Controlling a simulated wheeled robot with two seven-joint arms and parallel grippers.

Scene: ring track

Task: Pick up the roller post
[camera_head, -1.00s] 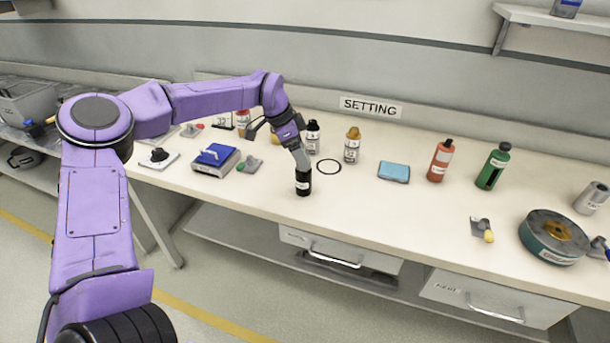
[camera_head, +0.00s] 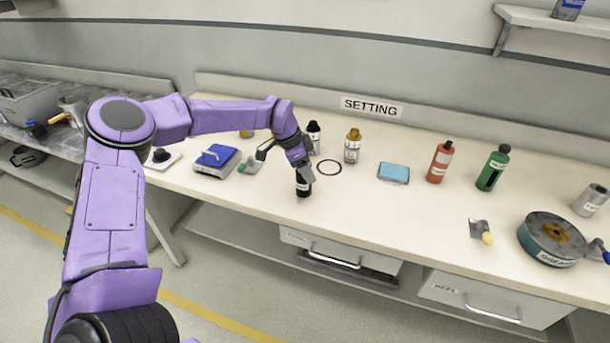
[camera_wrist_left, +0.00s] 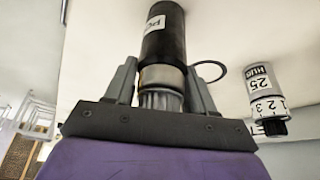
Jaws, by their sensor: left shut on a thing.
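The roller post is a black cylinder (camera_head: 303,189) with a white label, standing upright near the front edge of the bench in the head view. In the left wrist view the post (camera_wrist_left: 164,38) shows its black body, a partly readable label and a pale metal collar. My left gripper (camera_head: 302,172) is over the post's upper end and shut on it. In the wrist view the gripper's grey fingers (camera_wrist_left: 161,82) lie on either side of the collar. The fingers hide the top of the post in the head view. My right gripper is not in view.
A black ring (camera_head: 329,167) lies just right of the post. Behind stand a dark-capped bottle (camera_head: 314,140) and a yellow-capped bottle (camera_head: 352,148). A blue pad (camera_head: 394,173) lies to the right. A blue-topped block (camera_head: 216,161) is on the left.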

